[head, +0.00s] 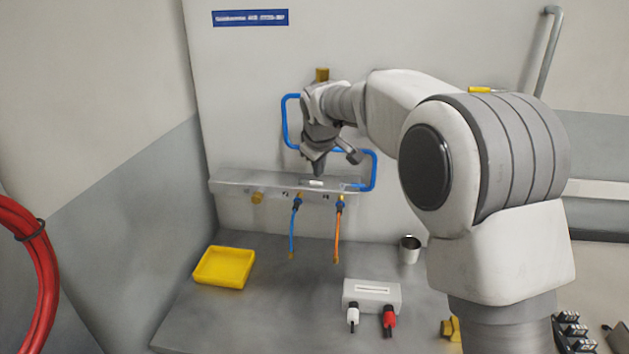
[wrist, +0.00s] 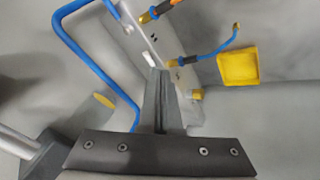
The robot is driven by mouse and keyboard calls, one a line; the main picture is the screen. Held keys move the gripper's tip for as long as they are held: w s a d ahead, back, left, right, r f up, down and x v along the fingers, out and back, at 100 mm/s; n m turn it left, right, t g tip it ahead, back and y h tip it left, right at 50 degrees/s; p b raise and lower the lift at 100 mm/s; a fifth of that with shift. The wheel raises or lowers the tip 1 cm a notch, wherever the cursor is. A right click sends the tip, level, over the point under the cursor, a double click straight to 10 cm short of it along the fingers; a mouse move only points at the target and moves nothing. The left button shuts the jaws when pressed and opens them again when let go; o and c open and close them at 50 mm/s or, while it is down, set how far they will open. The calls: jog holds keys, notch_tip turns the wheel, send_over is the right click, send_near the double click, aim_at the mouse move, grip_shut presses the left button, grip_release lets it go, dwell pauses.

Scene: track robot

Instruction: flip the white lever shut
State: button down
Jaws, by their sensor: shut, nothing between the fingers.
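A small white lever (head: 316,182) lies along the front of the grey wall rail (head: 235,184), just below my gripper. In the wrist view the white lever (wrist: 149,60) shows just beyond the fingertips, slightly to the left. My gripper (head: 318,172) points down at the rail, shut and empty. In the wrist view its closed fingers (wrist: 160,73) end close to the lever; I cannot tell whether they touch it. The fingers may hide part of the lever's mount.
Blue pipe (head: 374,170) loops behind and beside my gripper. A blue hose (head: 293,232) and an orange hose (head: 337,235) hang below the rail. On the bench stand a yellow tray (head: 225,267), a cup (head: 409,250) and a box (head: 372,294) with white and red handles.

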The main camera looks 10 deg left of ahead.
jog(key=s+a+f+m+t+y+b, duration=0.2)
jog(key=s+a+f+m+b, duration=0.15)
jog(key=a+f, duration=0.8)
jog(key=m+t+h+b, duration=0.1)
jog(key=m+t+h, duration=0.3)
jog(key=m+t, duration=0.4)
send_near(317, 184)
jog(key=shift+m+g, duration=0.35)
jog(key=shift+g, duration=0.05)
jog(key=w, duration=0.6)
jog(key=shift+w+f, duration=0.4)
jog(key=shift+w, duration=0.1)
